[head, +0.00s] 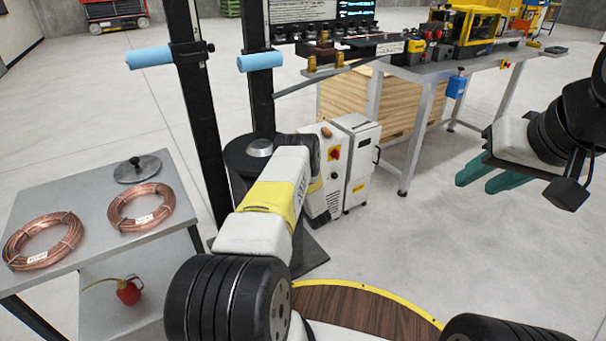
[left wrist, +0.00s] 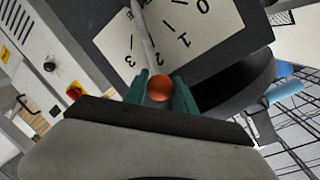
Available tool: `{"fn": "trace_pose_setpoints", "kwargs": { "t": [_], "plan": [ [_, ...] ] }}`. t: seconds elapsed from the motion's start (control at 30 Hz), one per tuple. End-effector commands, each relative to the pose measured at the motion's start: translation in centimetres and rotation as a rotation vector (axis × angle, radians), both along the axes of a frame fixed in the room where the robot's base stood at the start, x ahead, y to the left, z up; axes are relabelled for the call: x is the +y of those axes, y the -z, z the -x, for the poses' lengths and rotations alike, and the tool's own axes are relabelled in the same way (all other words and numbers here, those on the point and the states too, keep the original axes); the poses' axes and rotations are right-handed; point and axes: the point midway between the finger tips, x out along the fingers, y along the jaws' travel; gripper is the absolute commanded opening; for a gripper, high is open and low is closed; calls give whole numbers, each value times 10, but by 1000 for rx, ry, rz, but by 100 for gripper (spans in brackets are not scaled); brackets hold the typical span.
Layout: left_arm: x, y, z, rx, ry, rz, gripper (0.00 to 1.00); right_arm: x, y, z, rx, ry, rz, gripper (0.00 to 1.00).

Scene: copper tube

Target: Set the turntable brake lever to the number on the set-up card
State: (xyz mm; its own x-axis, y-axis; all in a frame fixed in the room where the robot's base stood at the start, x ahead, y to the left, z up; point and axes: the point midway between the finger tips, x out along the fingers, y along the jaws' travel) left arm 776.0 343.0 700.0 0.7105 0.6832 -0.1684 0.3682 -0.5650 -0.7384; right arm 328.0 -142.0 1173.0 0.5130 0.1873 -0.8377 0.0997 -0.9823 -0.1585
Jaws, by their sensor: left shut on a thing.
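In the left wrist view my left gripper (left wrist: 158,92) has its green fingers shut on the brake lever's copper-coloured round knob (left wrist: 160,88). The lever's thin rod (left wrist: 147,30) runs from the knob across a white number plate (left wrist: 195,22). The plate reads 0, 1, 2 and 3, with tick lines. The rod passes close beside the 2, on the side toward the 3. In the head view my left arm hides its gripper and the lever. My right gripper (head: 487,180) is open and empty over bare floor at the right. I cannot pick out the set-up card.
A grey table (head: 80,205) at the left holds copper coils (head: 42,240) and a lidded disc (head: 137,168). A red oil can (head: 129,291) is below. A white cabinet (head: 350,165) stands behind my left arm. A workbench (head: 440,70) is beyond; floor at right is clear.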

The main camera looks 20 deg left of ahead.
Motion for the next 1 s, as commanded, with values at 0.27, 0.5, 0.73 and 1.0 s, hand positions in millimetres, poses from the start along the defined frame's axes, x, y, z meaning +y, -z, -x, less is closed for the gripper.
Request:
{"fn": "trace_pose_setpoints", "kwargs": {
  "t": [0.27, 0.5, 0.73, 1.0],
  "plan": [
    [-1, 0, 0, 0, 2, 2, 53, 0, 0, 0, 0, 0, 0, 36],
    [-1, 0, 0, 0, 0, 1, 53, 0, 0, 0, 0, 0, 0, 36],
    [-16, -3, 15, 2, 4, 2, 53, 0, 0, 0, 0, 0, 0, 36],
    [-46, -10, 46, 1, 3, 1, 53, 0, 0, 0, 0, 0, 0, 36]
  ]
}}
